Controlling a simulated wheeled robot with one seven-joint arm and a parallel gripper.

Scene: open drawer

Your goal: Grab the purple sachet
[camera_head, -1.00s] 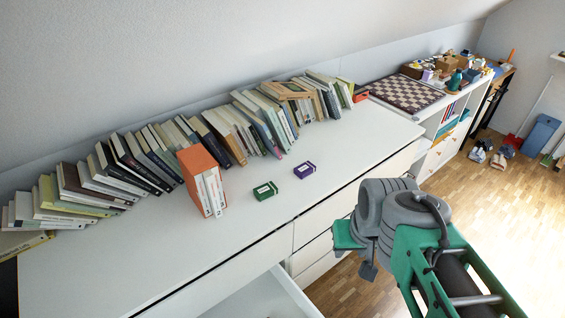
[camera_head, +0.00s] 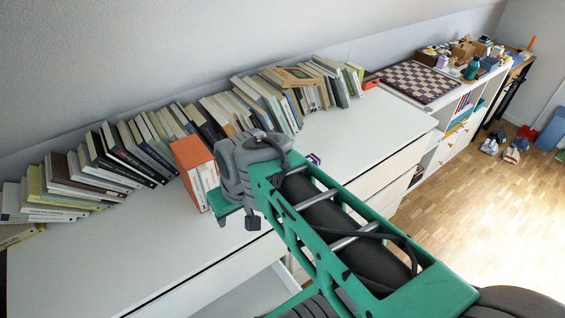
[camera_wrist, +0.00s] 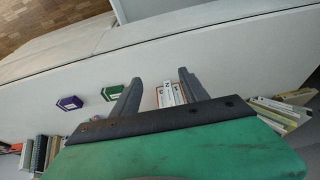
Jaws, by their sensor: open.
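The purple sachet (camera_wrist: 69,103) lies flat on the white dresser top, left of my gripper in the wrist view. In the head view only a small part of the purple sachet (camera_head: 314,158) shows past my arm. My gripper (camera_wrist: 160,77) is open and empty above the dresser, its two dark fingers spread. A green sachet (camera_wrist: 112,91) lies between the purple one and my left finger in the wrist view. The head view hides the green sachet behind my arm, and the fingers cannot be made out there.
An orange box with white books (camera_head: 190,153) stands close to my wrist; its books (camera_wrist: 168,95) show between my fingers. A long row of leaning books (camera_head: 120,155) lines the wall. The open drawer (camera_head: 245,298) juts out in front. A chessboard (camera_head: 417,81) lies at the far right.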

